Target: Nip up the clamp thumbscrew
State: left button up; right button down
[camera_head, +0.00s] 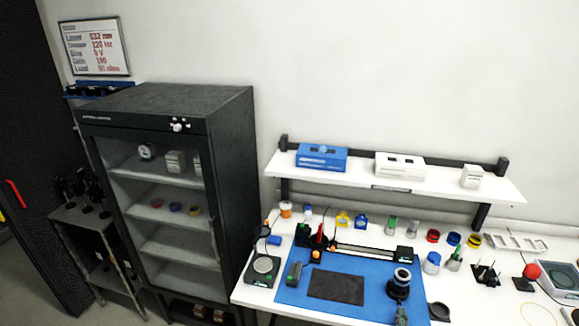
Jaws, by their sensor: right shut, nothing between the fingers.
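The clamp thumbscrew is too small to make out. A long rail (370,250) with dark end pieces lies along the back of the blue mat (290,293). A black post-like device (398,288) with a pale ring on top stands at the mat's right side. A small dark shape with a pale spot at the bottom edge, just below it, seems to be my right gripper (401,316); it is shut and empty, mostly cut off by the frame. I cannot tell whether it touches anything. My left gripper is not in view.
A dark plate (336,287) lies on the mat. A balance-like device (263,270) stands left of it, a black dish (438,311) to its right. Several small bottles and coloured rings line the back. A white shelf (350,176) overhangs the bench; a dark cabinet (180,195) stands left.

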aim_at(400, 303)
jog(key=shift+x, duration=2.05)
jog(key=shift+s+f+b, duration=0.1)
jog(key=shift+f+b, duration=0.5)
jog(key=shift+b, duration=0.05)
jog(key=shift+s+d+f, duration=0.1)
jog(key=shift+d+f, duration=0.05)
jog(key=shift+r+p, duration=0.3)
jog(key=shift+r, duration=0.1)
jog(key=shift+r+p+v, duration=0.15)
jog(key=shift+v, duration=1.3)
jog(key=shift+r+p+v, duration=0.15)
jog(key=shift+v, duration=1.25)
